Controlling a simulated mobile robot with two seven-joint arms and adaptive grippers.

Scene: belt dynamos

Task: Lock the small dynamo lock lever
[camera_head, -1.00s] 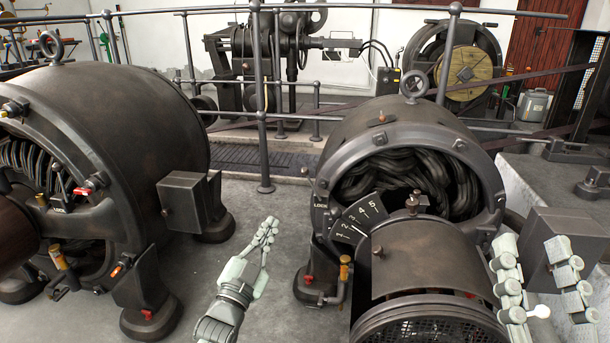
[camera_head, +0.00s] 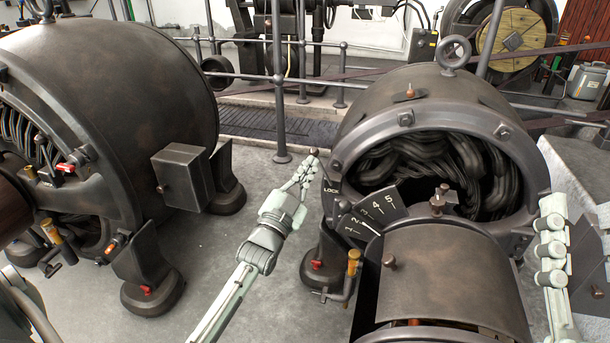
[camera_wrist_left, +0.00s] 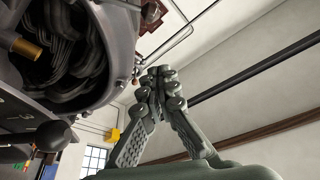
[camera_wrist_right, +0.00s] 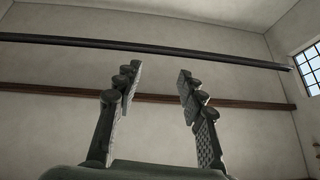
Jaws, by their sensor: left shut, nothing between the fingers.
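The small dynamo (camera_head: 425,110) stands at the right in the head view, with a plate numbered 1 to 5 (camera_head: 372,214) and a LOCK mark (camera_head: 330,190) on its front left. My right gripper (camera_wrist_right: 157,82) is open and empty.
A larger dynamo (camera_head: 100,100) with a grey box (camera_head: 181,176) stands at the left. Metal railings (camera_head: 280,80) cross behind. A crank handle (camera_head: 352,265) stands at the small dynamo's lower left.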

